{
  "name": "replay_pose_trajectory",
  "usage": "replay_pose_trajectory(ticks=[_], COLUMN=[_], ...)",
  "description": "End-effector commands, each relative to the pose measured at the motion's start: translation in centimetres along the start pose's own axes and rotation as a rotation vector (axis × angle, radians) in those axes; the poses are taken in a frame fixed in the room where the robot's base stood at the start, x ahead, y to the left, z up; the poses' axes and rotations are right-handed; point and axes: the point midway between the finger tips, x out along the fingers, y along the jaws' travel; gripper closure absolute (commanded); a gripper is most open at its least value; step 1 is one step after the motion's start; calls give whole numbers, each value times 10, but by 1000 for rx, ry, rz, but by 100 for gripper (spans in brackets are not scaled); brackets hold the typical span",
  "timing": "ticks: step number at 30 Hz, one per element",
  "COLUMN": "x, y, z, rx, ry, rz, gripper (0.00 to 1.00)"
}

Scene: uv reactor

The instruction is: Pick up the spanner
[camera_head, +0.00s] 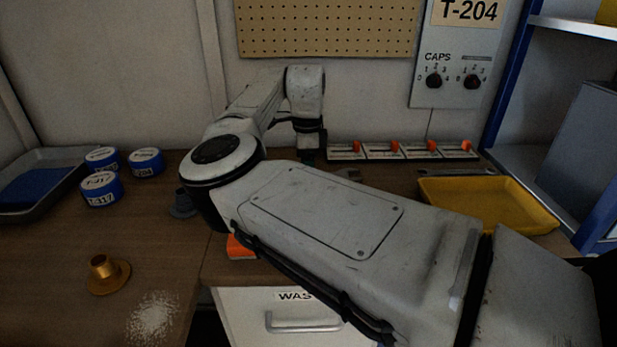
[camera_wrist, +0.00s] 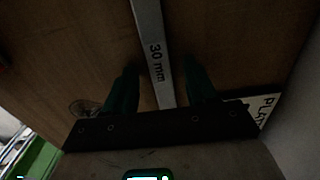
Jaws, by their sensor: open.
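The spanner (camera_wrist: 156,60) is a grey metal bar marked "30 mm" in the wrist view. It runs from the top edge down between the two dark green fingers of my gripper (camera_wrist: 161,72). The fingers are open, one on each side of the bar, with a gap to it on both sides. The spanner's ends are out of the wrist view. My arm hides most of that spot.
A yellow tray (camera_head: 482,224) lies right of my arm. A row of orange-tipped switches (camera_head: 400,150) stands along the back wall. A blue shelf frame (camera_head: 507,80) stands at right.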

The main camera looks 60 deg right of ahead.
Motion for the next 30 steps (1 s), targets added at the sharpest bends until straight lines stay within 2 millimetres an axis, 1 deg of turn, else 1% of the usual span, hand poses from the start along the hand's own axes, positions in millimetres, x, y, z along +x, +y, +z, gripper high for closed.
replay_pose_trajectory(ticks=[5, 21, 23, 30], x=[0, 0, 0, 0], y=[0, 0, 0, 0], z=[0, 0, 0, 0], rx=[0, 0, 0, 0], ry=[0, 1, 1, 1], rz=[0, 0, 0, 0], gripper=[43, 95, 100, 100])
